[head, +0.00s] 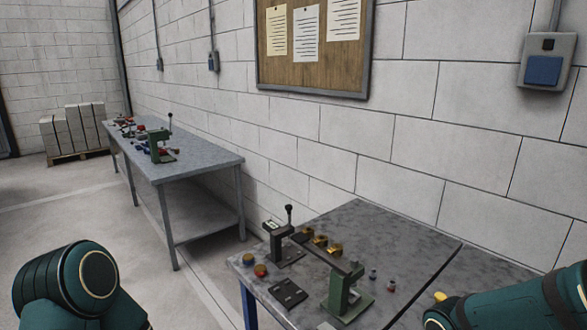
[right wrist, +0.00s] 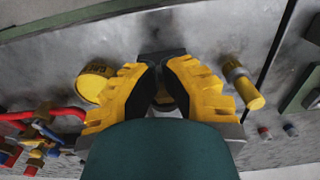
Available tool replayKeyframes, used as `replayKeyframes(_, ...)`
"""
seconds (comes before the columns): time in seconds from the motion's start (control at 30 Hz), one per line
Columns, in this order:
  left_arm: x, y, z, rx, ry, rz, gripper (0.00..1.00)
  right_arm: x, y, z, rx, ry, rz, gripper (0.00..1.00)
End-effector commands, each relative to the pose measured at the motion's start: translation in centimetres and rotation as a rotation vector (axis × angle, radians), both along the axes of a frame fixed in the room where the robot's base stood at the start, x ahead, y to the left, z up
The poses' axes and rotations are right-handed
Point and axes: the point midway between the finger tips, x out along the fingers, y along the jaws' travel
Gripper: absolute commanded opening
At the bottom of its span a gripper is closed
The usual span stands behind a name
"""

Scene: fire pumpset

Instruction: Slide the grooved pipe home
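I cannot single out the grooved pipe with certainty. Whether anything is held there is unclear. A yellow cylinder (right wrist: 94,82) lies left of the fingers and a yellow piece with a grey collar (right wrist: 243,86) lies right. My left gripper is out of view.
The near bench (head: 385,232) stands against the block wall. Two round caps (head: 254,264), a dark plate (head: 288,292) and small fittings (head: 373,274) lie on it. A second bench (head: 205,160) with another green stand is farther left. Open floor lies between them.

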Motion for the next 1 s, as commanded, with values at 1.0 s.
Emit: replayKeyframes(1.0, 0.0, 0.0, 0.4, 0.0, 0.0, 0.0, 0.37, 1.5, -1.8, 0.0, 0.0, 0.0, -0.001, 0.0)
